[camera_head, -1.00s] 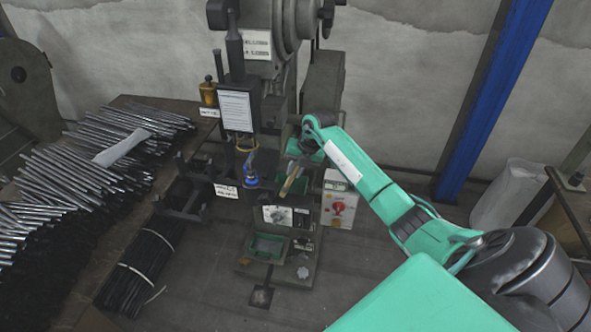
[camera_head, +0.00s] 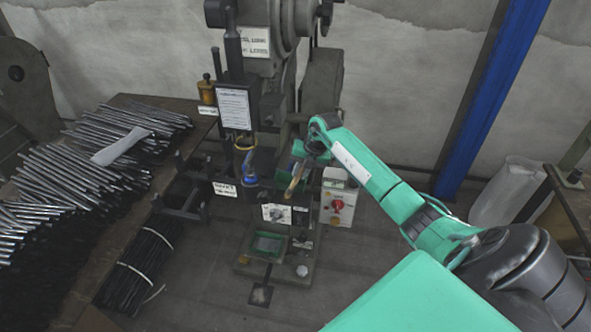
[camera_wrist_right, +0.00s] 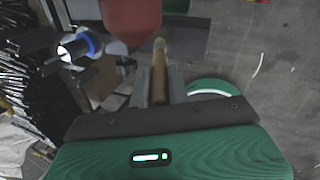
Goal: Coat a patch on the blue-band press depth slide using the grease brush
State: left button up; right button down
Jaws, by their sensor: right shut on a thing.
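The press (camera_head: 270,60) stands in the middle of the head view, with a blue band (camera_head: 249,170) on its lower front. The blue-ringed part also shows at the left of the right wrist view (camera_wrist_right: 88,46). My right gripper (camera_head: 300,168) is just right of the blue band. It is shut on the grease brush (camera_head: 294,187), whose tan handle hangs tilted in front of the press. In the wrist view the brush (camera_wrist_right: 160,65) sits between the fingers. I cannot make out the depth slide or whether the brush touches anything. My left gripper is out of view.
A white control box with a red knob (camera_head: 338,205) stands right of the press. A table with piled metal rods (camera_head: 95,175) is at the left. A red rounded part (camera_wrist_right: 128,18) is close to the brush in the wrist view. Floor is free at the front.

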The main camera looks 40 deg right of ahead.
jog(key=s+d, duration=0.5)
jog(key=s, duration=0.1)
jog(key=shift+s+d+f+p, duration=0.15)
jog(key=shift+s+d+p, duration=0.05)
jog(key=shift+p, duration=0.2)
dwell(0.4)
jog(key=shift+w, duration=0.1)
jog(key=shift+w+a+b, duration=0.55)
jog(key=shift+w+a, duration=1.2)
jog(key=shift+w, duration=0.2)
jog(key=shift+w+a+b, duration=0.5)
jog(key=shift+w+a, duration=1.2)
jog(key=shift+w, duration=0.25)
jog(key=shift+d+r, duration=0.1)
jog(key=shift+r, duration=0.1)
